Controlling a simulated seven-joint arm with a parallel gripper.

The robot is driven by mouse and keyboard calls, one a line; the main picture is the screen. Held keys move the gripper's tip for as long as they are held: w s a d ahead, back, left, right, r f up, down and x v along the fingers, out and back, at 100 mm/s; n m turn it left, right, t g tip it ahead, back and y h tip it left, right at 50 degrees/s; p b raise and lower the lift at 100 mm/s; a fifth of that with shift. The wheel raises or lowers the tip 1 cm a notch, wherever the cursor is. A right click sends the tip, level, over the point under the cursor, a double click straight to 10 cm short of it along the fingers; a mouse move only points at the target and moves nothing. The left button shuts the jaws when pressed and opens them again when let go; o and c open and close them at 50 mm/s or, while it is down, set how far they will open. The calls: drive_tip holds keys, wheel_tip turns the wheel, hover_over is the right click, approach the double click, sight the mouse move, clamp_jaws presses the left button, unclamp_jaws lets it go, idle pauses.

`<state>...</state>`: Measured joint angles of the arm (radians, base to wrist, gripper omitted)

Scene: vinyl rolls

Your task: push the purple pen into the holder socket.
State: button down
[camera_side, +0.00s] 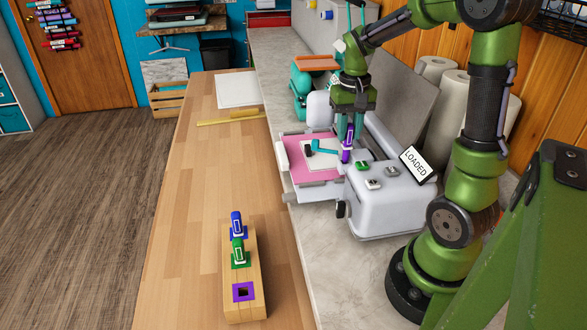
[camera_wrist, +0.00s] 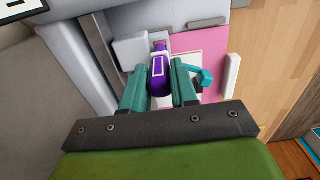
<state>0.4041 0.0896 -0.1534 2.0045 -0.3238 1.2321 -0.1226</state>
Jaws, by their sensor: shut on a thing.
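The purple pen (camera_side: 347,143) is upright between the fingers of my gripper (camera_side: 350,128), over the right part of the cutting machine's pink mat. In the wrist view the purple pen (camera_wrist: 159,76) sits between the two teal fingers of my gripper (camera_wrist: 160,88), which are shut on it. The pen's lower end is close to the machine; I cannot tell whether it touches. The wooden holder (camera_side: 246,300) stands on the wood table at the front. Its purple-rimmed socket (camera_side: 243,292) is empty, and a green pen (camera_side: 239,252) and a blue pen (camera_side: 237,225) stand in the sockets behind it.
The white machine (camera_side: 385,200) carries a "LOADED" sign (camera_side: 416,163) and has a raised lid. A yellow ruler (camera_side: 228,118) and white sheet (camera_side: 237,90) lie at the back. The table between machine and holder is clear.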

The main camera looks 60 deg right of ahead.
sight(348, 146)
drive_tip(key=shift+f, duration=2.2)
idle(1.2)
drive_tip(key=shift+s+a+f, duration=0.1)
drive_tip(key=shift+s+f, duration=0.05)
drive_tip(key=shift+f, duration=0.1)
idle(0.7)
drive_tip(key=shift+c, duration=1.6)
unclamp_jaws()
drive_tip(key=shift+r, duration=0.15)
drive_tip(key=shift+r, duration=0.1)
drive_tip(key=shift+r, duration=3.4)
